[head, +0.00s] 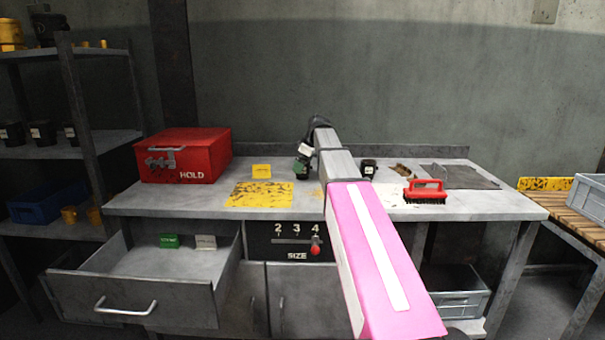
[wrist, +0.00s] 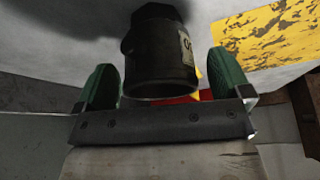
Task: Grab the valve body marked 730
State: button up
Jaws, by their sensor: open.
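In the wrist view, a black valve body (wrist: 160,62) with a pale label stands between the two green finger pads of my gripper (wrist: 163,75). The label is turned to the side and only part of its marking shows, so I cannot read the full number. My gripper is open, with a gap on each side of the part. In the head view, my gripper (head: 303,168) is low over the bench, left of my arm, and largely hides this part. Another dark valve body (head: 368,168) with a small label stands right of my arm; its number is unreadable.
An open drawer (head: 140,295) juts out at the left front. Several dark parts sit on the left shelf (head: 100,146).

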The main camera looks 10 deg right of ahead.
jog(key=shift+x, duration=0.75)
jog(key=c, duration=1.3)
jog(key=shift+o, duration=0.2)
jog(key=shift+r, duration=0.1)
